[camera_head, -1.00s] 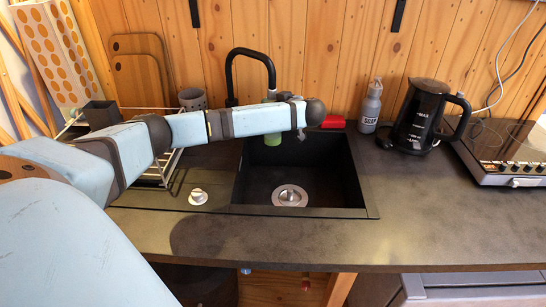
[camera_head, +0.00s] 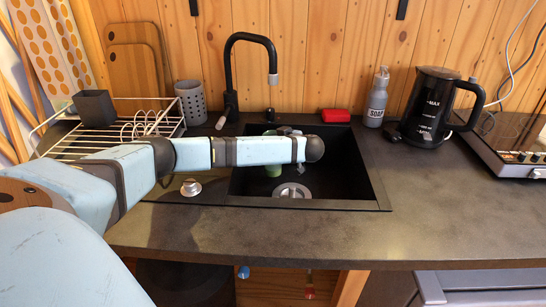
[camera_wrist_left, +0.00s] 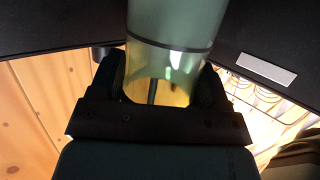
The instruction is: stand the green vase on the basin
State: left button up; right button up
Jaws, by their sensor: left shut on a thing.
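The green vase (camera_head: 273,170) shows in the head view as a small piece below my left forearm, in front of the basin's back part. In the left wrist view the vase (camera_wrist_left: 174,26) is a translucent green cylinder with a dark ring. My left gripper (camera_wrist_left: 160,82) is shut on it, with a jaw at each side. The basin (camera_head: 345,172) is a black square sink with a steel drain (camera_head: 292,190). The vase appears over or inside the basin; whether it touches the floor is hidden. My right gripper is not in view.
A black faucet (camera_head: 231,75) rises behind the basin. A wire dish rack (camera_head: 75,145) is at left. The front counter is clear.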

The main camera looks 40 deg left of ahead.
pick_arm(q)
notch_tip(320, 180, down, 4)
jog(key=shift+r, duration=0.2)
jog(key=shift+f, duration=0.35)
jog(key=o, duration=1.4)
jog(key=shift+f, duration=0.1)
jog(key=shift+c, duration=0.2)
